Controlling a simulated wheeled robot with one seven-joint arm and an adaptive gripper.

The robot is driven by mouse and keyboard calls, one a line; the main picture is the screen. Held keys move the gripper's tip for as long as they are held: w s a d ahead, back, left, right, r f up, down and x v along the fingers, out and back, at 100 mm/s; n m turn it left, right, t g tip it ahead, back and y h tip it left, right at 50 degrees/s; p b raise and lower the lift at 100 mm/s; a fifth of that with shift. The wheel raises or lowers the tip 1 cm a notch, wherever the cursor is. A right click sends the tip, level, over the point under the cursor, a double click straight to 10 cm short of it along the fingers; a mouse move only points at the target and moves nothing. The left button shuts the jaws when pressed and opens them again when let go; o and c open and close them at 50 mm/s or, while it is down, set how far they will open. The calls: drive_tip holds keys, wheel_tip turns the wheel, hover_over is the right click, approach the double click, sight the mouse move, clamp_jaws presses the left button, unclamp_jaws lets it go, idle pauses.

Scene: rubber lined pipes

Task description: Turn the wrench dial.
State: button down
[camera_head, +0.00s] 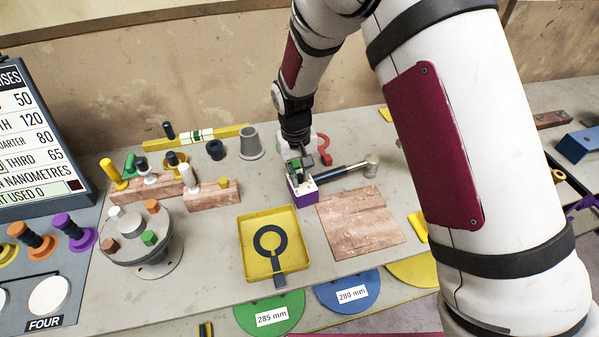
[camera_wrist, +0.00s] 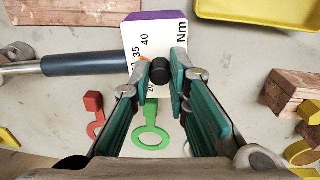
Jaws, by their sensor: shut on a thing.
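The wrench dial is a white face (camera_wrist: 152,35) on a purple box, marked with numbers up to 40 and "Nm" in the wrist view. A black round knob (camera_wrist: 160,71) stands on it, with a small bit of orange pointer beside the left finger, near the 35 and 30 marks. My gripper (camera_wrist: 162,80) is shut on the knob, one green-padded finger on each side. The fingers hide part of the lower scale. In the head view the purple box (camera_head: 304,198) sits under my gripper (camera_head: 298,170), and the wrench's dark handle (camera_head: 343,171) runs right to a metal head (camera_head: 371,164).
A yellow tray (camera_head: 246,240) holding a dark ring tool lies in front, beside a wooden board (camera_head: 358,222). Red (camera_wrist: 94,105) and green (camera_wrist: 151,138) ring-ended tools lie close to the dial. A round fixture (camera_head: 136,238) and pegged wooden blocks (camera_head: 212,197) stand left.

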drive_tip(key=c, duration=1.5)
unclamp_jaws()
drive_tip(key=r, duration=1.2)
drive_tip(key=shift+s+a, duration=0.2)
drive_tip(key=shift+a, duration=0.15)
